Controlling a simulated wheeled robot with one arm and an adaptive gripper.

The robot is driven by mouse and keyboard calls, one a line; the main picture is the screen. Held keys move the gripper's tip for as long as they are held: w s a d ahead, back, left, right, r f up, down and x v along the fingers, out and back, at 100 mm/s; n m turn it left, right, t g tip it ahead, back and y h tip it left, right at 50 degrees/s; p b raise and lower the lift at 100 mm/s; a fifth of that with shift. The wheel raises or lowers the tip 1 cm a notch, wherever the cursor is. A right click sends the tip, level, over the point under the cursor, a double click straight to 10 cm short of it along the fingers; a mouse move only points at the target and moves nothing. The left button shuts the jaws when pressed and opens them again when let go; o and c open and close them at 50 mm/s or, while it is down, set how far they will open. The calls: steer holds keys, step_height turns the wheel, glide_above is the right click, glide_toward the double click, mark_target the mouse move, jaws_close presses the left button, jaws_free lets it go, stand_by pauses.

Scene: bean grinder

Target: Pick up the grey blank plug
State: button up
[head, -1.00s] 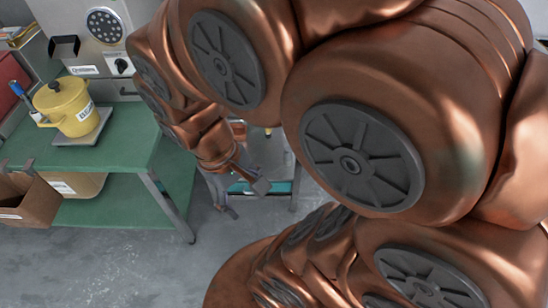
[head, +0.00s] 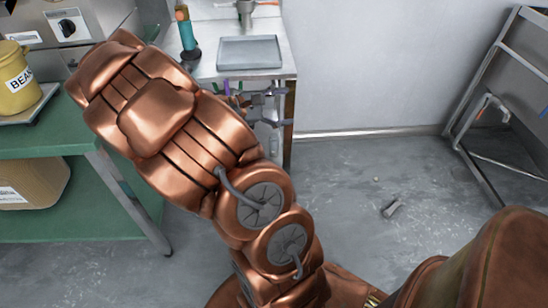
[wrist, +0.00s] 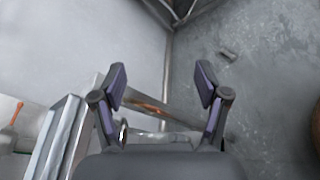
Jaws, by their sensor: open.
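A small grey piece (head: 391,208), which looks like the blank plug, lies on the floor right of the metal table in the head view. It also shows in the wrist view, lying at the upper right (wrist: 228,56). My gripper (head: 281,106) is by the right edge of the metal table, partly hidden behind my arm. It is left of the grey piece and apart from it. In the wrist view the two dark fingers of my gripper (wrist: 161,84) are spread wide with nothing between them.
The metal table (head: 284,62) holds a grey tray (head: 249,52) and a teal bottle (head: 187,34). A green bench (head: 60,143) with a yellow pot (head: 15,85) is at left. A metal frame (head: 478,75) stands at right. The floor around the grey piece is open.

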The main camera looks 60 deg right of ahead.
steer(key=w+d+f+n+t+h+b, duration=0.25)
steer(key=w+d+f+b, duration=0.2)
steer(key=f, duration=0.35)
steer(key=w+d+f+n+t+h+b, duration=0.15)
steer(key=w+d+f+n+b, duration=0.3)
steer(key=f, duration=0.45)
steer(key=n+t+h+b, duration=0.1)
steer(key=n+t+b, duration=0.5)
steer(key=n+b, duration=0.25)
glide_toward(271, 146)
steer(key=d, duration=0.5)
steer(key=shift+w+r+p, duration=0.15)
steer(key=shift+w+p, duration=0.15)
steer(key=shift+w, duration=0.1)
steer(key=shift+w+d+b, duration=0.1)
steer(key=shift+d+b, duration=0.45)
steer(key=shift+d, duration=0.75)
steer(key=d, duration=0.1)
steer(key=d+b, duration=0.2)
steer(key=d, duration=0.1)
steer(key=shift+s+f, duration=0.2)
steer(key=shift+f, duration=0.05)
steer(key=shift+w+d+r+b, duration=0.15)
steer(key=shift+d+b, duration=0.2)
steer(key=shift+d, duration=0.1)
steer(key=shift+c, duration=0.3)
jaws_close()
